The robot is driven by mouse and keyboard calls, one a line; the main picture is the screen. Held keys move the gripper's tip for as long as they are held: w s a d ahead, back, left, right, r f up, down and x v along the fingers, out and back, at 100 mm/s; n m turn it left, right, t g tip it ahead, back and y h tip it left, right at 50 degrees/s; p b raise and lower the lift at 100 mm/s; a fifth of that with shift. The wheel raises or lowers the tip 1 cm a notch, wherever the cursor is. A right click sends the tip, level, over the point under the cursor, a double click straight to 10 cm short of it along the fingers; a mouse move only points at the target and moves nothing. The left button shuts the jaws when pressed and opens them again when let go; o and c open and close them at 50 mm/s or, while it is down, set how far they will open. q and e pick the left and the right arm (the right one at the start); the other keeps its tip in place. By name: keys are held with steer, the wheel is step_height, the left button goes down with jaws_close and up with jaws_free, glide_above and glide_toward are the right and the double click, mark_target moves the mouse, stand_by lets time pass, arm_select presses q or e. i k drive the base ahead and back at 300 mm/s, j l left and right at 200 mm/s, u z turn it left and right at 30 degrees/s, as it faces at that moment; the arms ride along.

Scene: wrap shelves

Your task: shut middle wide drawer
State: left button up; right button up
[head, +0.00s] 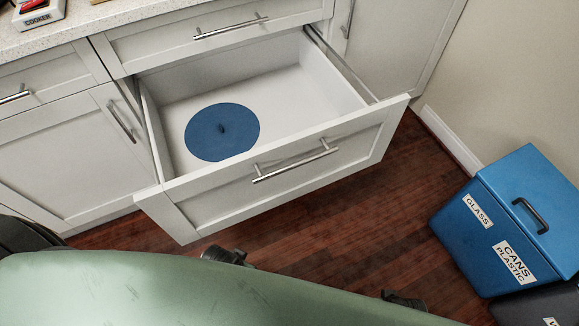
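The wide drawer (345,150) below the top drawer stands pulled far out of the white cabinet. Its front carries a horizontal metal bar handle (297,162). A round blue lid (222,132) with a small knob lies on the drawer floor, towards the left. Metal runners show on the drawer's sides. My green body fills the bottom of the view, with small dark parts at its upper edge. I cannot make out the fingers of either gripper, and nothing touches the drawer front.
The top wide drawer (215,38) above is shut. Left of it are a cupboard door (75,150) and a shut small drawer (45,82). A blue recycling bin (520,215) stands at the right near the wall. Dark wooden floor (400,225) is clear between drawer and bin.

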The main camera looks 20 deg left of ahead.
mark_target(316, 131)
steer(key=l+u, duration=0.1)
steer(key=u, duration=0.25)
steer(key=k+j+z, duration=0.2)
steer(key=k+j, duration=0.75)
steer(key=i+l, duration=0.25)
steer(key=l, duration=0.25)
